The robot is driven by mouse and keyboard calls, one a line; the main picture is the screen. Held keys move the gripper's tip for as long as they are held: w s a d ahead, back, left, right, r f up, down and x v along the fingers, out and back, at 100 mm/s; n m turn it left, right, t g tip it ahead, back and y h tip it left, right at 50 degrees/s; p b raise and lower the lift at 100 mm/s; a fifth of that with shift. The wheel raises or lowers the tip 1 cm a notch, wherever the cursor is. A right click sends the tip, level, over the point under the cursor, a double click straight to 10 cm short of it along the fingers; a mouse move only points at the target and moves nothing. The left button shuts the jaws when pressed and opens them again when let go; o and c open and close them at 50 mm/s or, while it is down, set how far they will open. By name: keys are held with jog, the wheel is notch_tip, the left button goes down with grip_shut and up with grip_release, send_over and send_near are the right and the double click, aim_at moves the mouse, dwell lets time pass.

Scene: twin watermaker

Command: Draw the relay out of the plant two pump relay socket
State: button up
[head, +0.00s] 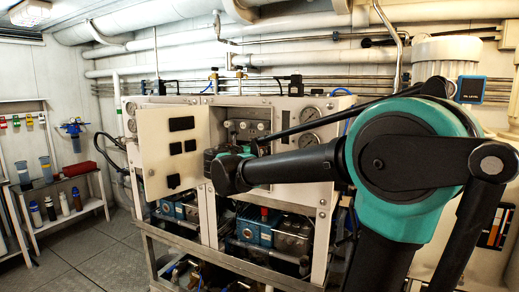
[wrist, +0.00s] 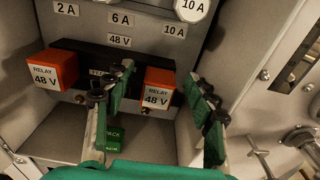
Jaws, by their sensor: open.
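Two orange relays with white labels reading "RELAY 48 V" sit on a black socket strip (wrist: 95,57) inside an open grey cabinet in the wrist view. One is the left relay (wrist: 60,66); the other is the right relay (wrist: 160,78). No plant number is legible on either. My gripper (wrist: 163,84) is open, its green-padded fingers either side of the right relay in the picture. I cannot tell whether they touch it. In the head view my gripper (head: 222,160) is at the cabinet opening; its fingertips and the relays cannot be made out.
The cabinet door (head: 160,148) stands open to the left of my gripper. Labels "2 A", "6 A", "48 V" and "10 A" mark the cabinet's back panel (wrist: 85,28) above the sockets. The cabinet's right wall (wrist: 222,60) is close to my right finger. Gauges (head: 308,140) sit right of the opening.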

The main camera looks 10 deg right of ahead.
jog(key=shift+w+d, duration=0.35)
jog(key=shift+w, duration=0.1)
grip_shut()
jog(key=shift+v, duration=2.9)
jog(key=shift+f, duration=0.2)
